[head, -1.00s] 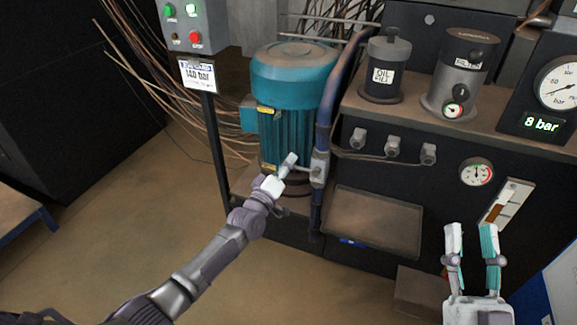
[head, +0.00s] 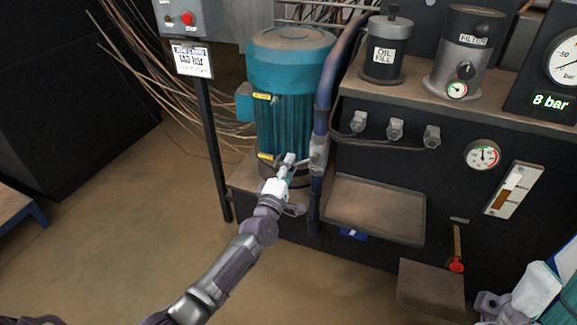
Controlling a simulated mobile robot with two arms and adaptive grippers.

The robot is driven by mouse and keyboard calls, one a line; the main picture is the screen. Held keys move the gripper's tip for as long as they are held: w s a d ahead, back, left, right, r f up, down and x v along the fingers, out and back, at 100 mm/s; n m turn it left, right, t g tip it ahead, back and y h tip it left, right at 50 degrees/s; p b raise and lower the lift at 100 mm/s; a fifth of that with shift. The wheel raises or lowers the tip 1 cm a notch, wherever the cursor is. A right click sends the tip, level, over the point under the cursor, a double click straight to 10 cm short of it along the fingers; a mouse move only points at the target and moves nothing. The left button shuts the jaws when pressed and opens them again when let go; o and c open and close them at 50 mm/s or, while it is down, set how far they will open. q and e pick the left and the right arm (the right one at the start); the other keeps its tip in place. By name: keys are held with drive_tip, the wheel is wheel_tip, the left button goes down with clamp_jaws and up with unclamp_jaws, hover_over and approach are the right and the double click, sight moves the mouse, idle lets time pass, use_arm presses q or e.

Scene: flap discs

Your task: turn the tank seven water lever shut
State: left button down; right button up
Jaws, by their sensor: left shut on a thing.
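A dark blue pipe (head: 321,120) runs down beside the teal motor, with a grey valve body (head: 317,155) on it. A short grey lever (head: 302,162) sticks out to the left from this valve. My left gripper (head: 287,168) is shut on the lever's end, in front of the motor's foot; the fingers hide that end. No tank seven label can be read. My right gripper (head: 545,290) is at the lower right corner, partly cut off by the frame; its finger gap is not clear.
The teal motor (head: 288,70) stands just behind my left gripper. A drip tray (head: 375,207) juts out right of the pipe. The floor at left is open.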

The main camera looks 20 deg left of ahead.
use_arm(q)
drive_tip(key=shift+f, duration=0.2)
drive_tip(key=c, duration=0.8)
unclamp_jaws()
drive_tip(key=shift+r, duration=0.1)
drive_tip(key=shift+s, duration=0.1)
drive_tip(key=s+f, duration=0.2)
drive_tip(key=s, duration=0.9)
drive_tip(key=shift+s+a+f, duration=0.15)
drive_tip(key=shift+s, duration=0.2)
